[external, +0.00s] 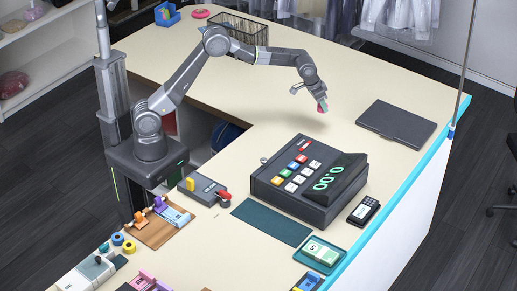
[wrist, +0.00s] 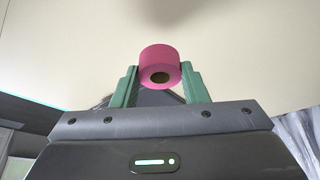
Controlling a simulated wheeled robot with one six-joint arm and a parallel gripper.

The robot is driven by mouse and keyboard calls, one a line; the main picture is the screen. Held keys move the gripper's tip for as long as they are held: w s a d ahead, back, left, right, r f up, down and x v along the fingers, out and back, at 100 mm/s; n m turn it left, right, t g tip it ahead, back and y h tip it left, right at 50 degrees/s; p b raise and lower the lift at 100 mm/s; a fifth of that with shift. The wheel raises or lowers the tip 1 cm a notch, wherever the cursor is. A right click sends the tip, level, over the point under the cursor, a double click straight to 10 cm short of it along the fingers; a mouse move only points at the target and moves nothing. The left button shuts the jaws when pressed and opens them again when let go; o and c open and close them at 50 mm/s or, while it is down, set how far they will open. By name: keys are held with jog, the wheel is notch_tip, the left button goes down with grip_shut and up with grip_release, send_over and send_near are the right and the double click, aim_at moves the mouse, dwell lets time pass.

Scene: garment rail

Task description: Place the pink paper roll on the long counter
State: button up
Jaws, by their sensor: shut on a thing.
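The pink paper roll (wrist: 160,66) is held between the two green fingers of my gripper (wrist: 158,82) in the wrist view, with its dark core hole facing the camera. In the external view my gripper (external: 319,101) points down over the long counter (external: 240,155), and the pink roll (external: 322,106) shows as a small spot at its tip. The roll appears to hang above the cream counter top, left of the closed dark laptop-like case. The exact height over the surface is hard to tell.
A cash register (external: 305,180) stands in front of the gripper. The dark flat case (external: 396,123) lies to the right. A wire basket (external: 237,30), a blue bin (external: 167,13) and another pink round item (external: 201,13) are at the back. The counter between basket and register is clear.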

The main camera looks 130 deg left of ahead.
aim_at(323, 127)
notch_tip(323, 127, down, 8)
jog(key=shift+f+p, duration=0.2)
jog(key=shift+p, duration=0.55)
jog(key=shift+f, duration=0.1)
jog(key=shift+f, duration=0.2)
jog(key=o, duration=1)
jog(key=shift+r, duration=0.1)
jog(key=shift+c, duration=0.2)
jog(key=shift+r, duration=0.3)
jog(key=b+v, duration=0.2)
jog(key=v, duration=0.9)
jog(key=shift+r, duration=0.35)
jog(key=shift+o, duration=0.2)
jog(key=shift+d, duration=0.1)
